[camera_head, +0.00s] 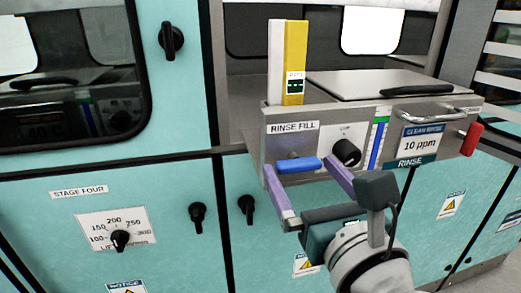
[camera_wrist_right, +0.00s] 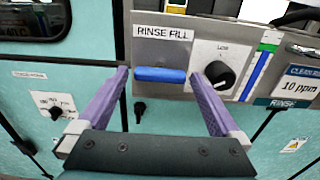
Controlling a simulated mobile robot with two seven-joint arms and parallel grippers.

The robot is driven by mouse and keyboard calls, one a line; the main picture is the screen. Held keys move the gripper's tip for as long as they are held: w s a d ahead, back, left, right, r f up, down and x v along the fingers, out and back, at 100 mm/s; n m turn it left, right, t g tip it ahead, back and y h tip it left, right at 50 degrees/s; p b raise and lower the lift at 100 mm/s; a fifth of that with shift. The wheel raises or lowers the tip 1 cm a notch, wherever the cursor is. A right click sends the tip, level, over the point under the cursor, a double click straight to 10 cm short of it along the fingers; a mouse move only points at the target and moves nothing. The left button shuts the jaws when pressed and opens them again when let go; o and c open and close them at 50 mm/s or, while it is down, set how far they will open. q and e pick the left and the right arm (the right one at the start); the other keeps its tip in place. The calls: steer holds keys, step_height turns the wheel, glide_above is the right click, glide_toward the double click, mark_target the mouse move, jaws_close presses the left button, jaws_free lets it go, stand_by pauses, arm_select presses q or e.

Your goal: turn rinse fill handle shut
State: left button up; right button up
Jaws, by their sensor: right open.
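The blue rinse fill handle (camera_head: 297,166) lies horizontal on the grey panel, below the RINSE FILL label (camera_head: 293,127). It also shows in the right wrist view (camera_wrist_right: 160,75), lying crosswise between the fingertips. My right gripper (camera_head: 299,164) is open, with one purple finger to each side of the handle. In the right wrist view the gripper (camera_wrist_right: 160,73) holds nothing. Small gaps seem to show between the fingers and the handle ends; I cannot tell for certain whether they touch. My left gripper is out of view.
A black knob (camera_head: 346,152) sits right of the handle, close to the right finger. Beyond it are a blue-green level strip (camera_head: 377,140), a 10 ppm rinse sign (camera_head: 423,144) and a red handle (camera_head: 471,138). A yellow block (camera_head: 295,55) stands above the panel.

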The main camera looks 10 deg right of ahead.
steer(key=shift+w, duration=0.45)
steer(key=shift+c, duration=0.2)
steer(key=c, duration=1.1)
